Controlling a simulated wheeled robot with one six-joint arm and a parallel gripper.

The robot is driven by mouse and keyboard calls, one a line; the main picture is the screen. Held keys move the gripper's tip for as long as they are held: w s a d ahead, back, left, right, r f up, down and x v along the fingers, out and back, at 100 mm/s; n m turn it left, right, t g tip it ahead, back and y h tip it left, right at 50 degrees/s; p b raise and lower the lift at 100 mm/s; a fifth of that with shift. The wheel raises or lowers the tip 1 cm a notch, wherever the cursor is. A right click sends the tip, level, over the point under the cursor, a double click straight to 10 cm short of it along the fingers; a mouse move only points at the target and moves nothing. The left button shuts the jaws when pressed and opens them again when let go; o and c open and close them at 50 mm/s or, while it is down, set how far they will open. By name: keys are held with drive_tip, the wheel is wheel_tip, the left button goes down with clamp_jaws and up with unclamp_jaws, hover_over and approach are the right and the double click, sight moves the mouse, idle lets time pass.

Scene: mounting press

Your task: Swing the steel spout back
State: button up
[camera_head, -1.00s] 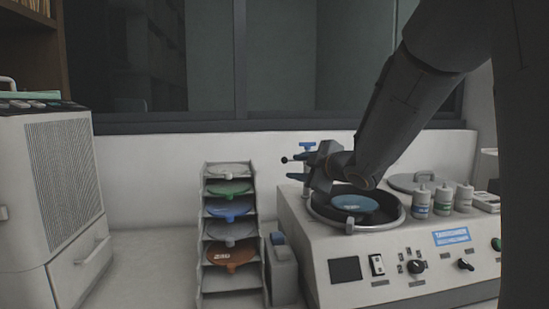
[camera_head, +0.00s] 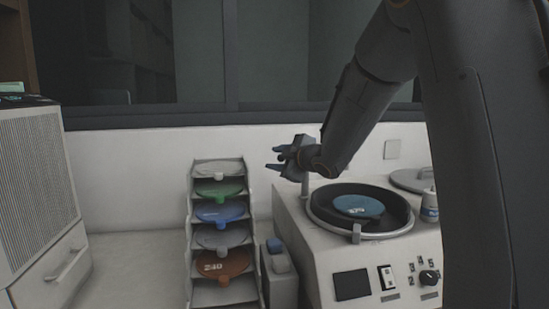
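The steel spout's upright post (camera_head: 305,182) rises from the back left of the polishing machine (camera_head: 312,238). Its top, with any arm or handle, is hidden behind my gripper. My gripper (camera_head: 276,158) is at the height of the post's top, its fingers pointing left. The two fingers show apart, with a gap and nothing visible between them. I cannot tell whether the gripper touches the spout. The round bowl (camera_head: 318,214) holds a blue-green disc (camera_head: 358,206); no spout arm shows over it.
A rack (camera_head: 258,255) of several coloured discs stands left of the machine, with a small grey box (camera_head: 280,272) between them. A white cabinet (camera_head: 38,190) is at far left. A bottle (camera_head: 429,205) and round lid (camera_head: 408,180) sit right of the bowl.

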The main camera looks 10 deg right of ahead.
drive_tip(key=shift+w+a+f, duration=0.1)
drive_tip(key=shift+w+a, duration=0.1)
drive_tip(key=shift+w, duration=0.2)
clamp_jaws()
